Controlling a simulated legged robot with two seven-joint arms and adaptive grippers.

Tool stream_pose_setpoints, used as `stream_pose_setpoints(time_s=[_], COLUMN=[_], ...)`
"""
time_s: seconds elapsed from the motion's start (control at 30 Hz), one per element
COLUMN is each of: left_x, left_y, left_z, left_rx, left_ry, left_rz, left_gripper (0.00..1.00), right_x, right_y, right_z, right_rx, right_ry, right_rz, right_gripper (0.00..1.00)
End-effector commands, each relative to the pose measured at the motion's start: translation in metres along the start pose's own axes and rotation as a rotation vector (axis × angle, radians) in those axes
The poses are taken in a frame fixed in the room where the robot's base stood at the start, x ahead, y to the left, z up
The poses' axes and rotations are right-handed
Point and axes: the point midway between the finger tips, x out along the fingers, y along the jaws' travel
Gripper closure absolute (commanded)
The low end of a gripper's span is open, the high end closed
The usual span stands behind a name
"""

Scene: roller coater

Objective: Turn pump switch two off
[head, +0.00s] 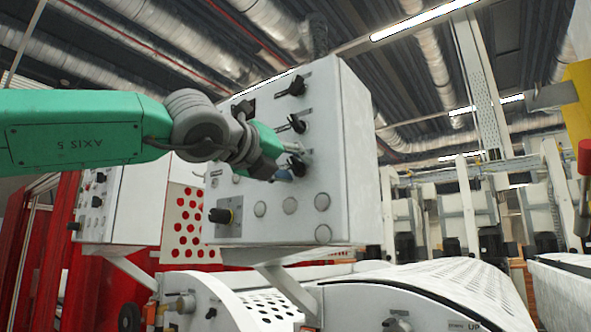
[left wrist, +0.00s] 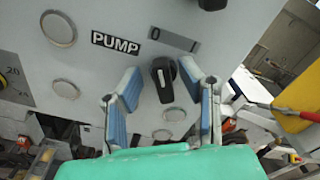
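A white control box (head: 345,205) carries a column of black rotary switches in the head view. My left gripper (head: 281,172) is at the lowest switch (head: 297,166) of this column and partly covers it. In the left wrist view, a black knob (left wrist: 163,78) with a pale mark sits below a 0 label strip (left wrist: 172,40) and beside a PUMP label (left wrist: 115,43). My left gripper (left wrist: 161,75) is open, with one blue-padded finger on each side of the knob and gaps visible. My right gripper is not in view.
Two more black switches, a middle one (head: 297,124) and a top one (head: 297,86), sit above on the same panel. A black dial (head: 222,215) and several round buttons (head: 290,205) lie lower. White machine covers (head: 410,290) stand below the box.

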Motion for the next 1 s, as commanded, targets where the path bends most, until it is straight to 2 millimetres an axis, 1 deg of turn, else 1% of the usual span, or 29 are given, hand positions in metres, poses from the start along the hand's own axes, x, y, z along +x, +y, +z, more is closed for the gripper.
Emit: stream_pose_setpoints(time_s=[0.17,0.27,0.37,0.6,0.7,0.83,1.0], left_x=[0.000,-0.009,-0.026,-0.080,-0.097,-0.112,-0.120], left_y=[-0.002,-0.002,-0.002,0.000,0.002,0.002,0.002], left_z=[0.000,0.002,0.002,0.002,0.001,0.001,0.000], left_rx=[0.002,0.002,0.004,0.001,0.000,0.000,0.000], left_ry=[-0.001,-0.003,-0.004,-0.004,-0.003,-0.001,0.000], left_rz=[-0.001,-0.002,-0.003,-0.003,-0.001,-0.001,0.000], left_gripper=[0.66,0.66,0.66,0.66,0.66,0.66,0.66], right_x=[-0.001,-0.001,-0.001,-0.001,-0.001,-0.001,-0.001], right_y=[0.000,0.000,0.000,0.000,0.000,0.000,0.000], right_z=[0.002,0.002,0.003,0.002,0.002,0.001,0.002], right_rx=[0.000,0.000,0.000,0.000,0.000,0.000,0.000], right_ry=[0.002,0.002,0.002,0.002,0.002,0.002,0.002], right_rz=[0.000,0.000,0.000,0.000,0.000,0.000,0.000], right_gripper=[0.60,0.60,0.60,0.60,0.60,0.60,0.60])
